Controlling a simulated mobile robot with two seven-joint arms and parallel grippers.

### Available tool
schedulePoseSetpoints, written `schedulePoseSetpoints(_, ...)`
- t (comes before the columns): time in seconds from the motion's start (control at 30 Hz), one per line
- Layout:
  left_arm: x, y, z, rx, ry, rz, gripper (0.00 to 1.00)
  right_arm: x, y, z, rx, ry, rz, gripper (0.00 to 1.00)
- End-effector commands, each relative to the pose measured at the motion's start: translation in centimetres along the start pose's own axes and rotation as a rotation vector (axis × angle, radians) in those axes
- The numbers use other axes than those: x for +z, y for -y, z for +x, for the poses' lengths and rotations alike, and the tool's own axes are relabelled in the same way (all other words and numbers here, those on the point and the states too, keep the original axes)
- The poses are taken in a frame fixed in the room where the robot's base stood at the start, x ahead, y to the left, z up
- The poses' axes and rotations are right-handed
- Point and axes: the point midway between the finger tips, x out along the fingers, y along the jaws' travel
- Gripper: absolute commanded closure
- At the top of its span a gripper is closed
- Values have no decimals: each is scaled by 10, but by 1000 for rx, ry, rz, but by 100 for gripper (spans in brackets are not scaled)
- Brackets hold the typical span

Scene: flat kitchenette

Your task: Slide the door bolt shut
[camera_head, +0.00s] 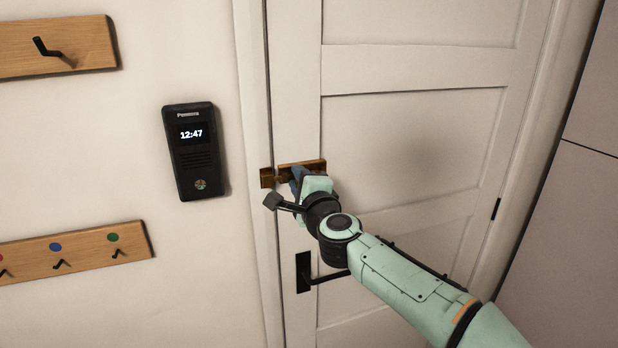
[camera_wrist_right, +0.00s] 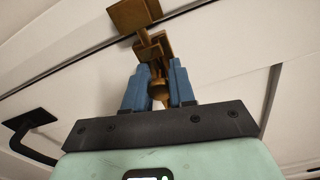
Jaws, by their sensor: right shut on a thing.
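The brass door bolt (camera_head: 312,165) is mounted on the white door near its left edge. A brass catch piece (camera_head: 267,178) sits on the door frame to its left. My right gripper (camera_head: 297,180) is at the bolt, its blue fingers shut on the bolt's knob. In the right wrist view the knob (camera_wrist_right: 158,90) shows between the two fingertips (camera_wrist_right: 159,80), with the catch (camera_wrist_right: 133,15) beyond. The gripper partly hides the bolt's rod in the head view, and I cannot tell how far it reaches into the catch. My left gripper is not in view.
A black door handle (camera_head: 303,273) is below the bolt, close under my right arm. A black intercom (camera_head: 193,150) hangs on the wall to the left. Wooden hook racks (camera_head: 85,252) are further left. A tall grey panel (camera_head: 580,200) stands at the right.

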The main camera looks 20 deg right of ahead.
Motion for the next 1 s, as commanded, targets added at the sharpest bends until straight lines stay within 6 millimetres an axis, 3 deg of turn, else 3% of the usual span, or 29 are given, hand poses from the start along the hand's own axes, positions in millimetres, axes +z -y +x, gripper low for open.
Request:
schedulePoseSetpoints(0.17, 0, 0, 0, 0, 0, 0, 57, 5, -2, 0, 4, 12, 1, 100)
schedulePoseSetpoints(0.2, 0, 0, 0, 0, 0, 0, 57, 5, -2, 0, 4, 13, 2, 72)
schedulePoseSetpoints(0.27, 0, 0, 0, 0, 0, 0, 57, 5, -2, 0, 4, 13, 1, 55)
schedulePoseSetpoints(0.67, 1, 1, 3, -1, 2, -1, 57, 3, 0, -9, 0, 9, 2, 55)
schedulePoseSetpoints(1.0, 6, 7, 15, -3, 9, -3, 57, 3, -1, -79, 1, 11, 1, 55)
